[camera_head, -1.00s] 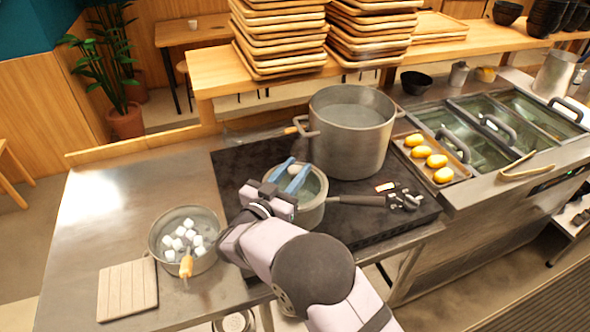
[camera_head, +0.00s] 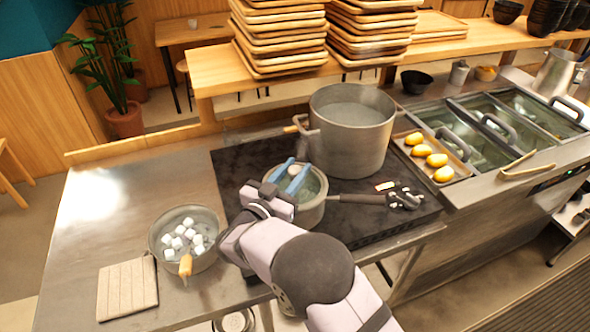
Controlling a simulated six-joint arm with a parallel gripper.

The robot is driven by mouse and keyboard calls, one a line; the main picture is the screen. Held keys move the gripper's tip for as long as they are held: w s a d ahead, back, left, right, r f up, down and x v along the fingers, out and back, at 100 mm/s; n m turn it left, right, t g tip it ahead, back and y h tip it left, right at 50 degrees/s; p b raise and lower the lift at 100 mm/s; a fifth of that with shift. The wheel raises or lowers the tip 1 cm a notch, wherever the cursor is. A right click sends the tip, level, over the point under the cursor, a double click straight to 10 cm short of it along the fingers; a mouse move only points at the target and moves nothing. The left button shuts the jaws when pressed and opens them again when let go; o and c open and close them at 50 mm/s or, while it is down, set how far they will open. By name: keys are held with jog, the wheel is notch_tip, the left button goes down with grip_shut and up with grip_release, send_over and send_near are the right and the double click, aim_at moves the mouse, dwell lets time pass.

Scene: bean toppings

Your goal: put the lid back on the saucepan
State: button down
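The saucepan (camera_head: 312,213) is a small grey metal pot on the dark stove top, with its dark handle (camera_head: 358,199) pointing right. A greenish, glass-like lid (camera_head: 316,186) with a pale round knob (camera_head: 294,170) shows at the saucepan's mouth. I cannot tell whether it sits fully on the rim. My gripper body hides the pan's left side.
A tall stockpot (camera_head: 352,136) stands close behind the saucepan. A bowl of white cubes (camera_head: 205,262) and a beige trivet (camera_head: 128,288) are at left. A tray of yellow pieces (camera_head: 408,137) lies at right. The counter at far left is clear.

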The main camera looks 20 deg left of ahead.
dwell(0.3)
jog(key=c, duration=0.6)
grip_release()
jog(key=shift+f, duration=0.1)
jog(key=shift+c, duration=0.2)
jog(key=shift+r+p, duration=2.5)
jog(key=shift+r, duration=1.1)
jog(key=shift+c, duration=0.3)
grip_shut()
jog(key=shift+f, duration=0.35)
